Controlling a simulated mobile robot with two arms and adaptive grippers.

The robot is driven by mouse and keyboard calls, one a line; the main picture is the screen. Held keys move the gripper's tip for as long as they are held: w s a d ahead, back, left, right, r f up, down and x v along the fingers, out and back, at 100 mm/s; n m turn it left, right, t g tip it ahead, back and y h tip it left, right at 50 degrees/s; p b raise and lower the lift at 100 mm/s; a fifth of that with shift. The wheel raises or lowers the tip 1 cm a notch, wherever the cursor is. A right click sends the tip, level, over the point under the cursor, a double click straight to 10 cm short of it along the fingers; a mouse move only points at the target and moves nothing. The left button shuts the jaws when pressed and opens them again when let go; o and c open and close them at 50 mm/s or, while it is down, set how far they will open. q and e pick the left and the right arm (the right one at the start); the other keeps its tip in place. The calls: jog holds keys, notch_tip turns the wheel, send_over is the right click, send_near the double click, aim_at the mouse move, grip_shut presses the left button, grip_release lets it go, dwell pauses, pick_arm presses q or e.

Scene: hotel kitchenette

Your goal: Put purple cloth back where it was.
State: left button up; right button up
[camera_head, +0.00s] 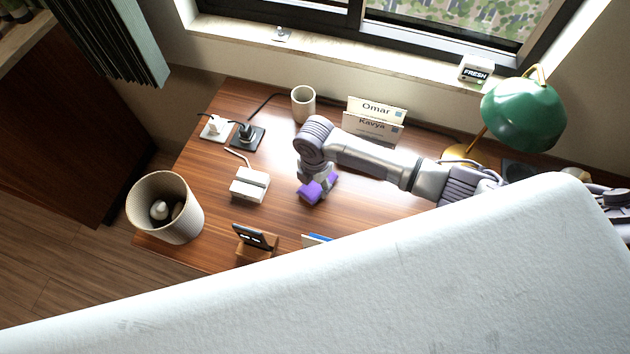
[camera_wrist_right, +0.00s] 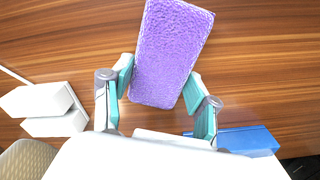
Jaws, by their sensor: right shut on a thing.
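The purple cloth (camera_head: 312,192) is a thick, textured block at the middle of the wooden desk in the head view. In the right wrist view the purple cloth (camera_wrist_right: 172,50) fills the upper middle, slightly tilted. My right gripper (camera_head: 322,184) points down over it from the right. Its two teal-padded fingers (camera_wrist_right: 163,88) are on either side of the cloth's near end, shut on it. In the head view the cloth is at or just above the desk; I cannot tell whether it touches. My left gripper is not in view.
White boxes (camera_head: 250,184) lie left of the cloth. A phone on a stand (camera_head: 255,238) and a blue item (camera_head: 316,240) are in front. A bin (camera_head: 165,208), cup (camera_head: 303,104), name cards (camera_head: 372,127) and green lamp (camera_head: 524,115) stand around. A large white surface hides the front.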

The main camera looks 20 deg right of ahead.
aim_at(315, 186)
jog(key=shift+f, duration=0.1)
jog(key=o, duration=1.1)
notch_tip(315, 186, up, 12)
jog(key=shift+r+b, duration=0.15)
jog(key=shift+b, duration=0.2)
